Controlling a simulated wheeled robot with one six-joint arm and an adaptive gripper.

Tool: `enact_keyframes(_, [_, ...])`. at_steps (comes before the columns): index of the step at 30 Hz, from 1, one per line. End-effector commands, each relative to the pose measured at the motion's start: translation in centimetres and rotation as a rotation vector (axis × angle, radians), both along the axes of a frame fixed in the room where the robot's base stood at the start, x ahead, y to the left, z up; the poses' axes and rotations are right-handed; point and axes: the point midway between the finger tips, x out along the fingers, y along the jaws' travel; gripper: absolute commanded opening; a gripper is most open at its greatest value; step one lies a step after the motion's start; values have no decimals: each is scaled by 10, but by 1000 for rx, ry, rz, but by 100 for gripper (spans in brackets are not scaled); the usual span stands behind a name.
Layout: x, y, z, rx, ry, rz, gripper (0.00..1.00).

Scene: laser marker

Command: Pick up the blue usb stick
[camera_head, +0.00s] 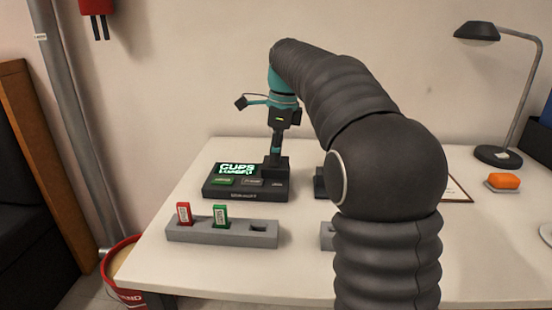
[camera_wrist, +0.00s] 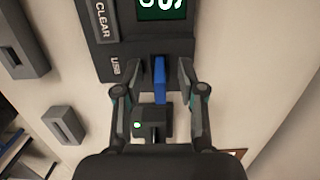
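The blue usb stick (camera_wrist: 160,78) shows in the wrist view, standing at the edge of the dark console (camera_wrist: 183,47), close to its USB label. My gripper (camera_wrist: 160,72) has one finger on each side of the stick, with a visible gap on both sides, so it looks open around it. In the head view my gripper (camera_head: 276,150) points down at the right end of the console (camera_head: 228,194). I cannot make out the blue stick in that view. Whether the stick is seated in a port is not clear.
A grey holder (camera_head: 190,236) in front of the console carries a red stick (camera_head: 184,214) and a green stick (camera_head: 220,216); its right slot is empty. My arm covers part of the table's right side. A lamp (camera_head: 497,155) and an orange object (camera_head: 503,181) stand further right.

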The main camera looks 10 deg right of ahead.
Motion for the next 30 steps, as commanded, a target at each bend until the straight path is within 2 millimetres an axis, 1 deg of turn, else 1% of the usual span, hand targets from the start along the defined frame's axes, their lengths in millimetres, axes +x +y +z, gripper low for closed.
enact_keyframes(3, [0,0,1,0,0,0,40])
enact_keyframes(4, [0,0,1,0,0,0,35])
enact_keyframes(5, [0,0,1,0,0,0,27])
enact_keyframes(6, [0,0,1,0,0,0,17])
enact_keyframes(8, [0,0,1,0,0,0,2])
enact_keyframes(9, [0,0,1,0,0,0,0])
enact_keyframes(22, [0,0,3,0,-1,0,0])
enact_keyframes(26, [0,0,12,0,-1,1,0])
enact_keyframes(29, [1,0,25,0,-2,1,0])
enact_keyframes(30, [1,0,32,0,-2,1,0])
